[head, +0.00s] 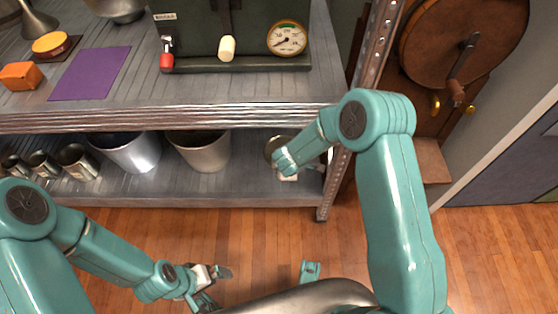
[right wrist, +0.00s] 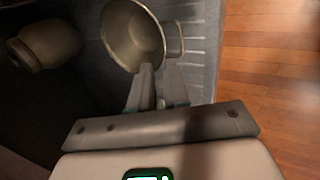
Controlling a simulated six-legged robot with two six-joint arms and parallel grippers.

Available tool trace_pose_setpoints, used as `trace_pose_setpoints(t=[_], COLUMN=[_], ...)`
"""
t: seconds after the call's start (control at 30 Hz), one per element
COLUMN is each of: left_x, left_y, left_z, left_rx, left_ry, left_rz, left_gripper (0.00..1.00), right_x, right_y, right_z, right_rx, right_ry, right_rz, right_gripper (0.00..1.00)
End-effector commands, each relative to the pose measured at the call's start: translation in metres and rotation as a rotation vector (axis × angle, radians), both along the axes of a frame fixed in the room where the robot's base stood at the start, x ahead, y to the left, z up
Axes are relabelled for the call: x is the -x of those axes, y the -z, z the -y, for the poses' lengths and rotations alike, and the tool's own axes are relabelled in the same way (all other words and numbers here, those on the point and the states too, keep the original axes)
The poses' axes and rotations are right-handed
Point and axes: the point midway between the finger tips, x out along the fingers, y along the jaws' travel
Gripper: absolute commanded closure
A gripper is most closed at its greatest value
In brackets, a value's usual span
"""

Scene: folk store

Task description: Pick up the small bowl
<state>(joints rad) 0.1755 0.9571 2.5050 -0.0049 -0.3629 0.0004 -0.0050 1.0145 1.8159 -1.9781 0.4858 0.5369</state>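A round metal vessel (right wrist: 130,38), bowl-like and with a loop handle on its right, opens toward the camera in the right wrist view. It is the nearest thing I see to a small bowl. In the head view only its edge (head: 271,147) shows on the lower shelf, mostly behind my right gripper (head: 286,172). In the right wrist view my right gripper (right wrist: 160,82) has its fingers a little apart at the vessel's near rim; contact is unclear. Another metal bowl (head: 118,11) stands on the upper shelf, cut by the frame. My left gripper (head: 218,286) is open and empty above the floor.
The lower shelf (head: 255,190) also holds two metal buckets (head: 130,152) (head: 205,152) and several small cans. The upper shelf edge (head: 180,116) runs above them. A metal post (head: 340,170) stands right of my right gripper. A jar (right wrist: 48,45) lies left of the vessel.

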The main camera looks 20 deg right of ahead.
Motion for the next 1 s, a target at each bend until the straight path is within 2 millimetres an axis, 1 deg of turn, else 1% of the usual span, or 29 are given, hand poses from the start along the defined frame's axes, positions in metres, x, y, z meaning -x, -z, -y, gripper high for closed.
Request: trace_pose_setpoints(t=[0.03, 0.1, 0.2, 0.3, 0.53, 0.7, 0.8, 1.0], left_x=[0.0, 0.0, -0.001, -0.002, -0.003, -0.004, -0.005, -0.006], left_y=[0.005, 0.008, 0.011, 0.013, 0.017, 0.026, 0.028, 0.028], left_z=[0.0, 0.0, -0.001, -0.002, -0.002, -0.004, -0.005, -0.005], left_rx=[0.0, 0.0, 0.0, -0.002, -0.002, -0.003, -0.004, -0.004], left_ry=[0.0, -0.001, -0.005, -0.007, -0.01, -0.018, -0.02, -0.022], left_rz=[0.0, 0.001, 0.001, 0.002, 0.005, 0.007, 0.008, 0.01], left_gripper=[0.0, 0.0, 0.0, 0.0, 0.0, 0.0, 0.0, 0.0], right_x=[-0.005, -0.011, -0.021, -0.029, -0.038, -0.05, -0.056, -0.059], right_y=[0.016, 0.031, 0.051, 0.065, 0.081, 0.108, 0.118, 0.121], right_z=[0.003, 0.006, 0.01, 0.012, 0.011, 0.011, 0.012, 0.012], right_rx=[0.0, -0.001, -0.001, -0.001, -0.002, -0.002, -0.002, -0.002], right_ry=[0.003, 0.002, 0.002, 0.002, 0.0, 0.0, -0.003, -0.003], right_rz=[-0.003, -0.004, -0.004, -0.004, -0.003, -0.003, -0.004, -0.002], right_gripper=[0.84, 0.84, 0.84, 0.84, 0.84, 0.84, 0.84, 0.84])
